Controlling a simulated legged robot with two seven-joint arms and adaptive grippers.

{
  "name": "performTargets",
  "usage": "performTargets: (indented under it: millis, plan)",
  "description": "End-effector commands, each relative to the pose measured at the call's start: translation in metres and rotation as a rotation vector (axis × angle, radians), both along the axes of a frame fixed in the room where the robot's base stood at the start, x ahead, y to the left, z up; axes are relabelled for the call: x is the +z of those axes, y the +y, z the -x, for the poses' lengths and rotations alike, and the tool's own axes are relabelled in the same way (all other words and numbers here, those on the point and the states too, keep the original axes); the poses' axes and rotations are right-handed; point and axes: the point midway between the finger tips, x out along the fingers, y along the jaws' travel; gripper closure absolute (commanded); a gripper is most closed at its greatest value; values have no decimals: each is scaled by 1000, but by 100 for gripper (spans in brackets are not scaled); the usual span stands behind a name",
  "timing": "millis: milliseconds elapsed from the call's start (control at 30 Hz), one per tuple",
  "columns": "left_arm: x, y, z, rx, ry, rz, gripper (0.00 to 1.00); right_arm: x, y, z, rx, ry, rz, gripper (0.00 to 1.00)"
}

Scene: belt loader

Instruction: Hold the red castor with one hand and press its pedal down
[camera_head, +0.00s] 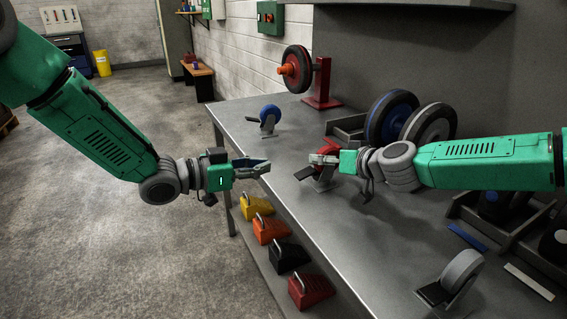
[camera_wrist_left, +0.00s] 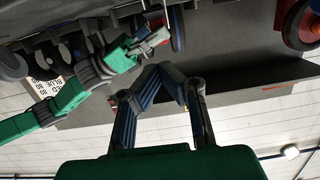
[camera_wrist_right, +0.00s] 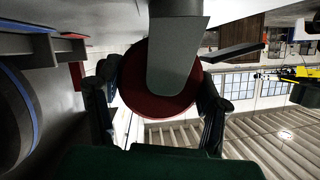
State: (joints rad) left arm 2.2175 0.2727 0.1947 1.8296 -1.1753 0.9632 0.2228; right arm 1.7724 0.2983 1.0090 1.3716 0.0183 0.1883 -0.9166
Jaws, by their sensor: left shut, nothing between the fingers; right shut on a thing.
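The red castor (camera_head: 323,181) is at the workbench's near edge, partly hidden behind my right gripper (camera_head: 322,158). My right gripper is shut on its red wheel; in the right wrist view the wheel (camera_wrist_right: 150,105) sits between the fingers, with the grey bracket (camera_wrist_right: 175,55) across it. The dark pedal (camera_head: 304,173) sticks out to the left, towards my left gripper; it also shows in the right wrist view (camera_wrist_right: 232,52). My left gripper (camera_head: 262,166) is shut and empty, left of the castor and apart from it. Its closed fingers show in the left wrist view (camera_wrist_left: 166,75).
A blue castor (camera_head: 269,114) stands farther back on the bench (camera_head: 240,128), and a grey castor (camera_head: 462,271) stands at the front right. Large wheels (camera_head: 391,117) sit in a rack behind. Wheel chocks (camera_head: 270,228) lie on the lower shelf. The bench between the castors is mostly clear.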

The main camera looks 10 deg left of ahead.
Motion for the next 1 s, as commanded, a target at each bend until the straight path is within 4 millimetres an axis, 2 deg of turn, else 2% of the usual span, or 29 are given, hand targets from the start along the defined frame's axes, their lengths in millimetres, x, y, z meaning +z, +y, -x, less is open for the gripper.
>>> performTargets:
  millis: [200, 633, 667, 700, 1000]
  plan:
    - [0, 17, 13, -1, -1, -1, 100, -3, 1, 1, 3, 3, 3, 83]
    - [0, 19, 14, -1, -1, -1, 100, -3, 1, 1, 3, 3, 3, 83]
    - [0, 19, 14, -1, -1, -1, 100, -3, 1, 1, 3, 3, 3, 28]
    - [0, 19, 14, -1, -1, -1, 100, -3, 1, 1, 2, 2, 3, 14]
    - [1, 19, 15, -1, -1, -1, 100, 0, -1, 2, 0, -1, 1, 14]
